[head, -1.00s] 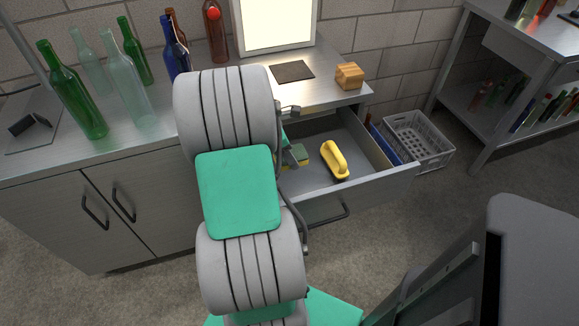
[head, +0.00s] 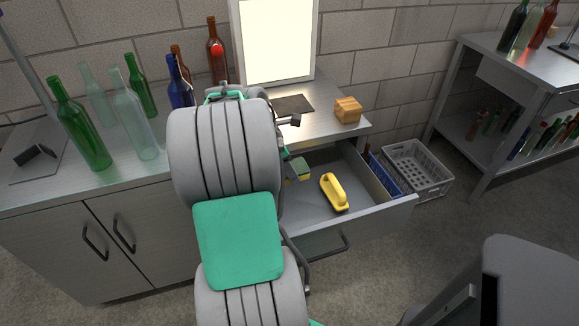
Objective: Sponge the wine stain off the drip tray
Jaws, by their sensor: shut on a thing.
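A small green and yellow sponge (head: 304,178) shows at the drawer's back left, partly hidden by my gripper and arm. My gripper (head: 297,168) is small in view and mostly hidden behind my arm; it is shut on the sponge. A dark flat square (head: 294,104) lies on the counter in front of the lit panel. A flat metal plate (head: 22,172) with a black piece on it lies at the counter's left end. I cannot tell which of these is the drip tray, and no wine stain can be made out.
The open drawer (head: 375,212) holds a yellow-handled brush (head: 334,192). Several bottles, including a green one (head: 82,130), stand on the counter's left and back. A wooden block (head: 347,110) sits near the right edge. A grey crate (head: 418,170) stands on the floor to the right.

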